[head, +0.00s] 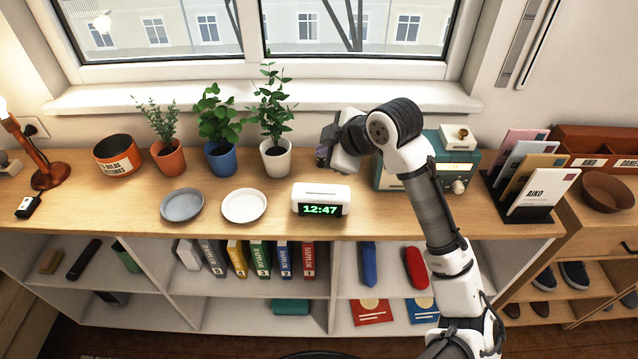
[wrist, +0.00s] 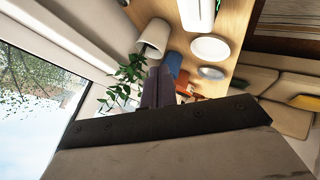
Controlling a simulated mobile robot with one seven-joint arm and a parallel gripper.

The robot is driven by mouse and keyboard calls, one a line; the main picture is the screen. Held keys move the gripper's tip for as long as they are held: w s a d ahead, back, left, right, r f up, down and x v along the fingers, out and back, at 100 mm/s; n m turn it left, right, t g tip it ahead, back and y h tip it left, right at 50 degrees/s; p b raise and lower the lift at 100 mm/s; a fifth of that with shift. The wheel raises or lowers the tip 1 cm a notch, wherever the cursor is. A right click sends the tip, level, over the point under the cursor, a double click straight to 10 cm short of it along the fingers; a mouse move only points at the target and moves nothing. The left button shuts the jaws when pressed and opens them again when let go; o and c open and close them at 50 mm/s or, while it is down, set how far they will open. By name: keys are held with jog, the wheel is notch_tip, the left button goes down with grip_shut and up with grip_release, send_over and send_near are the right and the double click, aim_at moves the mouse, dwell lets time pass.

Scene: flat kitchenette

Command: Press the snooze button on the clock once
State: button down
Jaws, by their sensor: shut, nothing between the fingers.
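The white clock (head: 298,206) stands on the wooden shelf top in the head view, its green display reading 12:47. A slim bar, likely the snooze button (head: 321,189), runs along its top face. Part of a white body, apparently the clock (wrist: 197,14), shows at the top edge of the wrist view. My gripper (head: 322,156) is behind and above the clock, apart from it, and points left toward the white plant pot. In the wrist view my gripper (wrist: 158,88) has its fingers together with nothing between them.
The white-potted plant (head: 276,160) stands just left of my gripper. A white plate (head: 244,206) and a grey plate (head: 182,205) lie left of the clock. A green radio-like box (head: 455,170) and a card rack (head: 530,215) stand to the right. Bare wood lies right of the clock.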

dwell(0.3)
jog(key=b, duration=0.5)
send_over(325, 193)
notch_tip(325, 193, down, 8)
jog(key=shift+r, duration=0.2)
jog(key=shift+f+b, duration=0.65)
jog(key=shift+b, duration=0.05)
dwell(1.1)
jog(key=shift+f+b, duration=0.45)
jog(key=shift+b, duration=0.1)
jog(key=shift+f+b, duration=0.3)
jog(key=shift+b, duration=0.05)
dwell(0.5)
jog(key=shift+r, duration=0.1)
jog(key=shift+r+p, duration=0.45)
jog(key=shift+r, duration=0.2)
